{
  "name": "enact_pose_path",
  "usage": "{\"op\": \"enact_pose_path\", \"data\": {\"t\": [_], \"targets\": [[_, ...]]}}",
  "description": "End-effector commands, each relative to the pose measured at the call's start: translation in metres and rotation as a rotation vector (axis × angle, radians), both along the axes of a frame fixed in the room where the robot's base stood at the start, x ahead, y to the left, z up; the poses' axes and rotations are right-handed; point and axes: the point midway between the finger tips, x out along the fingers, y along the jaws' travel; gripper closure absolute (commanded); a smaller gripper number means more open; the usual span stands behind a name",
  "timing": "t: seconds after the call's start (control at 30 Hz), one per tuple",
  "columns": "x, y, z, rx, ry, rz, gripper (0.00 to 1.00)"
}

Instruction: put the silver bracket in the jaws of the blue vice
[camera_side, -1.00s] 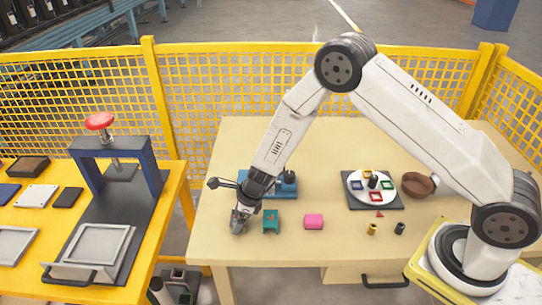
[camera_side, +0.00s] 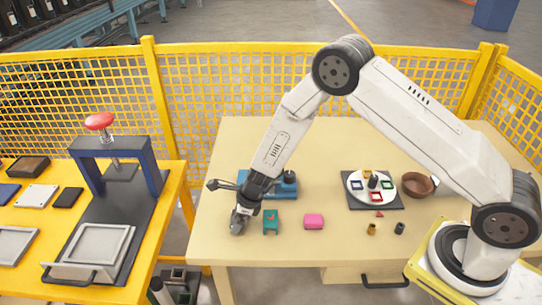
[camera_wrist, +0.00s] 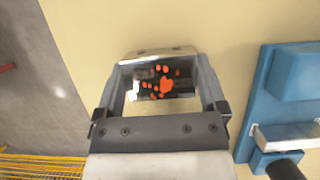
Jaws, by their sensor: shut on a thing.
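My gripper (camera_side: 238,224) is low over the left front part of the table. In the wrist view its two fingers (camera_wrist: 160,82) are shut on the silver bracket (camera_wrist: 128,85), a shiny piece with orange-red spots on its face. In the side view the bracket is mostly hidden at the fingertips, and I cannot tell whether it touches the table. The blue vice (camera_side: 286,188) stands just behind and right of my gripper, partly covered by my arm. The vice also shows at the right of the wrist view (camera_wrist: 262,100), with a grey metal jaw and dark handle.
Further right are a dark board with a white plate (camera_side: 358,198), a brown bowl (camera_side: 418,185) and small parts. A yellow fence (camera_side: 215,90) stands behind.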

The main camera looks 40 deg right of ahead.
Motion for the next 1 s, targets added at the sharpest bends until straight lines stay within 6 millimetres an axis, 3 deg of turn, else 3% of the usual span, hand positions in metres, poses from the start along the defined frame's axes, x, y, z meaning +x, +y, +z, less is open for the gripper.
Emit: {"op": "enact_pose_path", "data": {"t": [0.47,0.7,1.0], "targets": [[0.001,0.0,0.011,0.001,-0.003,0.001,0.84],[0.0,0.0,0.034,0.001,-0.004,0.0,0.84],[-0.029,-0.006,0.068,0.002,-0.004,-0.001,0.84]]}}
